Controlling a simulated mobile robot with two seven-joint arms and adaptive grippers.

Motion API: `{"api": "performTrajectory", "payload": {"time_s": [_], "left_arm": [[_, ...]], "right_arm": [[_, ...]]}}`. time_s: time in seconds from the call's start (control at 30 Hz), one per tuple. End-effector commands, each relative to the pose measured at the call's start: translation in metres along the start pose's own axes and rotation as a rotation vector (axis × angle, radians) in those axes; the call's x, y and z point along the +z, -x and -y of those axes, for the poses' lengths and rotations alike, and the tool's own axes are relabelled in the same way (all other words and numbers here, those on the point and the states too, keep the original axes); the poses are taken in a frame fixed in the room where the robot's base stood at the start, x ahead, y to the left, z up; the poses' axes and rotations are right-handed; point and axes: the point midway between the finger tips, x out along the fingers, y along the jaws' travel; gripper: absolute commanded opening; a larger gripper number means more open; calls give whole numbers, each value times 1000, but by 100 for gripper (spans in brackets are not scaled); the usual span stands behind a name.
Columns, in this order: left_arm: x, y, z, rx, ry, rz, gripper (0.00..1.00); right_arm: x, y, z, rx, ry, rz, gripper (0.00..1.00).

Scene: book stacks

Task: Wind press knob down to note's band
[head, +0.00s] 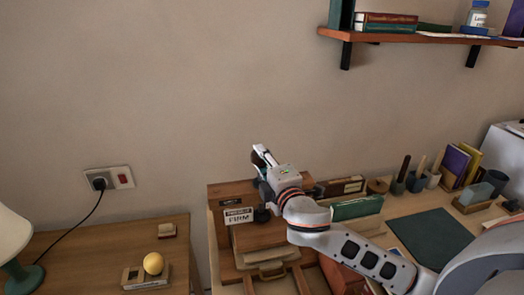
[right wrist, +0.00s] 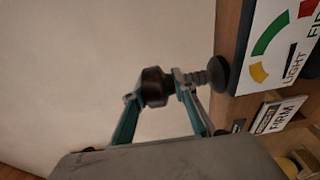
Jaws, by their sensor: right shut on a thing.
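The wooden press (head: 226,188) stands at the back of the table, with a note card (head: 239,216) on its front reading FIRM. My right gripper (head: 260,158) is above the press in the head view. In the right wrist view its fingers (right wrist: 156,88) are shut on the dark round knob (right wrist: 154,80). A ridged grey screw (right wrist: 200,77) with a dark disc (right wrist: 221,73) runs from the knob toward the press. A white scale (right wrist: 282,45) shows green and yellow bands and the words LIGHT and FIRM. The note card is also there (right wrist: 279,116). My left gripper is not in view.
Books (head: 356,207), pen cups (head: 416,181) and a dark green mat (head: 432,238) lie right of the press. A side table (head: 105,240) with a yellow ball (head: 153,263) and a lamp (head: 15,240) is at left. A wall shelf (head: 400,37) hangs above.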

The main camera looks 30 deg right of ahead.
Motion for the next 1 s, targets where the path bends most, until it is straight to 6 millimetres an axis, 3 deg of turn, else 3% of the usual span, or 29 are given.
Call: {"api": "performTrajectory", "payload": {"time_s": [0.03, 0.5, 0.87, 0.9, 0.93, 1.0], "left_arm": [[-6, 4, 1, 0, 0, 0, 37], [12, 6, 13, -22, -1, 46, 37], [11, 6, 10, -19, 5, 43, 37], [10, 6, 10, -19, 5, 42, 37], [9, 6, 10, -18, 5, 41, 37], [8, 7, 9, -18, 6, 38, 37]], "right_arm": [[2, -1, -16, 25, -8, 27, 5], [3, -1, -14, 30, -3, 137, 5], [3, -1, -14, 31, -2, 140, 5], [3, -1, -14, 31, -2, 140, 32], [3, -1, -14, 30, -2, 140, 37], [3, -1, -14, 29, -2, 140, 37]]}}
